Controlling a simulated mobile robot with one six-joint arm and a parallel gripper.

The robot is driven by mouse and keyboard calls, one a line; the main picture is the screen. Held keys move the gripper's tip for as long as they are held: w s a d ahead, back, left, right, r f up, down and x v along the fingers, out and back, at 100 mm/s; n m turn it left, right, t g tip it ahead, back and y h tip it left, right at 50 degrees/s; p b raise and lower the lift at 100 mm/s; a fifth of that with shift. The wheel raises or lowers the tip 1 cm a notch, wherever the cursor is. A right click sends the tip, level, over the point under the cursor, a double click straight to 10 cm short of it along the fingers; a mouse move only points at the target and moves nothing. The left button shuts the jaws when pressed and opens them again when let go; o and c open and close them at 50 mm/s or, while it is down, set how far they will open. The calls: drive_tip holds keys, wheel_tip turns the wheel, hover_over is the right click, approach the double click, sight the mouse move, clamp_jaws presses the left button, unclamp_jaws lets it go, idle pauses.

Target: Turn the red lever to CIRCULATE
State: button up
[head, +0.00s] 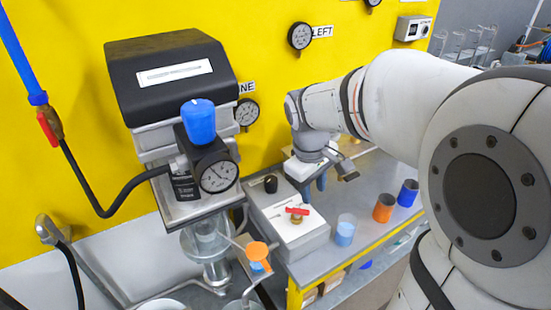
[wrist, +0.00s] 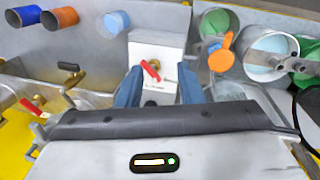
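A red lever (head: 297,210) on a brass fitting sits on top of a grey-white box (head: 309,246). A black knob (head: 270,184) is on the same box, behind it. My gripper (head: 314,187) points down with two blue fingers near the box's back right, above and behind the lever. In the wrist view, the lever (wrist: 151,70) shows in the gap between the spread fingers (wrist: 160,75). The fingers are apart and hold nothing; no contact with the lever shows. The box's lettering is too small to read.
A blue-topped pump with a gauge (head: 218,176) stands left of the box. A clear blue cup (head: 345,230), an orange cup (head: 384,208) and a dark blue cup (head: 408,193) stand to the right. Another red-handled valve (head: 48,126) hangs on a blue pipe.

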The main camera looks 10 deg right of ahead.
sight(300, 210)
drive_tip(key=w+f+n, duration=0.2)
drive_tip(key=w+f, duration=0.2)
drive_tip(key=w+a+f+n+g+h+b, duration=0.1)
drive_tip(key=w+f+n, duration=0.1)
drive_tip(key=w+f, duration=0.2)
drive_tip(key=w+a+f+n+g+h+b, duration=0.1)
drive_tip(key=w+f+n, duration=0.1)
drive_tip(key=w+f, duration=0.2)
drive_tip(key=shift+w+a+n, duration=0.2)
drive_tip(key=shift+w+n, duration=0.2)
drive_tip(key=shift+w, duration=0.05)
drive_tip(key=shift+f+h, duration=0.3)
drive_tip(key=shift+f, duration=0.05)
drive_tip(key=x, duration=0.7)
drive_tip(key=shift+s+d+f+p, duration=0.1)
drive_tip(key=shift+f+p, duration=0.05)
drive_tip(key=shift+p, duration=0.2)
drive_tip(key=shift+c, duration=0.5)
